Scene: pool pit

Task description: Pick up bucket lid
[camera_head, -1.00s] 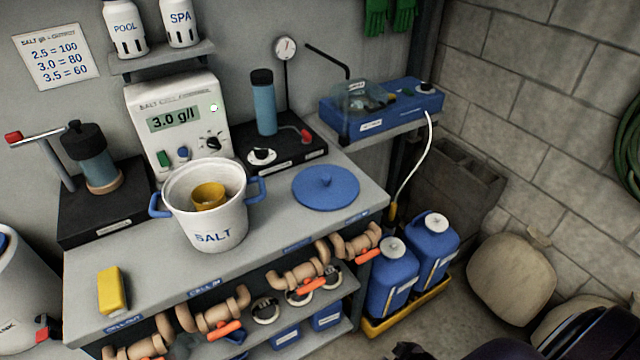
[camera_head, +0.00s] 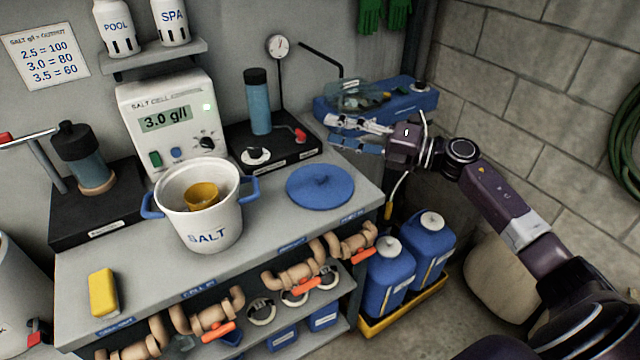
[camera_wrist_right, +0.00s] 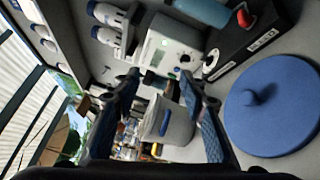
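The blue round bucket lid (camera_head: 320,187) lies flat on the grey bench, knob up, right of the bucket. It also shows at the right of the right wrist view (camera_wrist_right: 272,106). The white SALT bucket (camera_head: 212,226) stands open with a yellow scoop or cup (camera_head: 201,195) inside. My right gripper (camera_head: 333,130) is above the bench's back right, up and to the right of the lid, apart from it. In the right wrist view its two fingers (camera_wrist_right: 168,92) are spread with nothing between them. My left gripper is not in view.
A black stand with a blue cylinder (camera_head: 259,105) and red-handled valve is behind the lid. A blue device (camera_head: 412,103) sits on a shelf behind my right gripper. A yellow block (camera_head: 103,292) lies front left. Blue jugs (camera_head: 388,276) stand below the bench's right end.

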